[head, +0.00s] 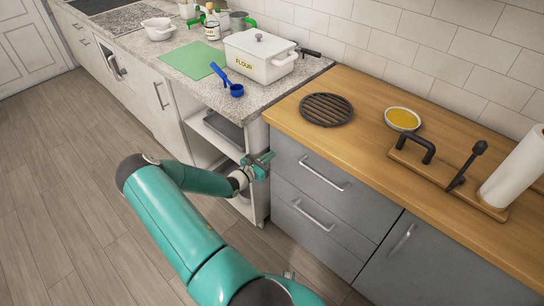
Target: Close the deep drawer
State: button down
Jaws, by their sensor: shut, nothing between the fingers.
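My gripper (263,163) is shut and empty, beside the left edge of the grey drawer cabinet and in front of the white unit's right end. The grey cabinet has an upper drawer (345,200) and a lower drawer (335,247), each with a silver bar handle. Both fronts look about flush, though a small gap would be hard to see from this angle. I cannot tell for sure which is the deep drawer. My arm hides the bottom of the cabinet's left side and part of the floor.
The white unit (257,212) has an open front with a dark tray (225,129) on its shelf. The wooden counter (365,111) holds a round black trivet (327,109) and a yellow-filled bowl (402,119). The left floor is clear.

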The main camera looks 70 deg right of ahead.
jog(key=v, duration=1.2)
jog(key=shift+a, duration=0.15)
jog(key=shift+w, duration=0.1)
jog(key=w+a+r+m+t+y, duration=0.1)
jog(key=w+a+r+m+y, duration=0.25)
jog(key=a+r, duration=0.45)
jog(key=w+a+r+m+t+y, duration=0.2)
jog(key=a+r+m+y, duration=0.25)
jog(key=a+r, duration=0.35)
jog(key=w+a+r+m+t+y, duration=0.1)
jog(key=w+a+r+m+y, duration=0.25)
jog(key=a+r, duration=0.45)
jog(key=s+a+r+t+y, duration=0.1)
jog(key=s+a+r+t, duration=0.1)
jog(key=a, duration=0.6)
jog(key=s+a+r+m+t+y, duration=0.1)
jog(key=s+a+r+t+y, duration=0.1)
jog(key=a+r, duration=0.5)
jog(key=s+a+r+m+t+y, duration=0.1)
jog(key=s+a+r+t+y, duration=0.1)
jog(key=a, duration=0.7)
notch_tip(320, 180, up, 3)
jog(key=s+t, duration=0.1)
jog(key=t, duration=0.1)
jog(key=shift+s+a+r+t, duration=0.15)
jog(key=shift+s+a+t, duration=0.1)
jog(key=shift+s+t, duration=0.05)
jog(key=shift+d, duration=0.25)
